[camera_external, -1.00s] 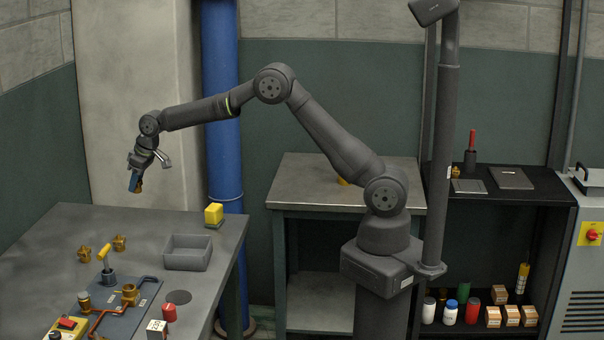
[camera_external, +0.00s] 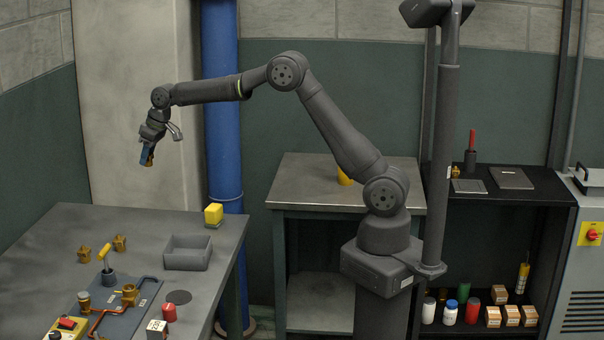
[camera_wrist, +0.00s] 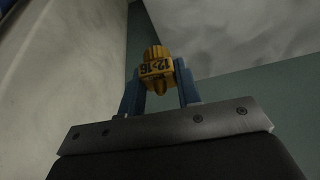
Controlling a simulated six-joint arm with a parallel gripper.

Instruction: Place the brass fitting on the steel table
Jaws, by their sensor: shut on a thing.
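My gripper (camera_external: 147,157) is above the back part of the left workbench, with its blue fingers pointing down. The held fitting is small in the external view, partly hidden by the fingers. The steel table (camera_external: 300,185), with a bare metal top, stands at the back middle, well to the right of my gripper. A small yellow-brass thing (camera_external: 344,177) sits on it, partly hidden behind my arm.
The workbench (camera_external: 60,235) holds two other brass fittings (camera_external: 84,254) (camera_external: 120,243), a grey tray (camera_external: 188,253), a yellow block (camera_external: 214,215) and a plate with copper piping (camera_external: 120,305). A blue pipe (camera_external: 222,120) stands between workbench and steel table. A dark shelf (camera_external: 535,190) stands right.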

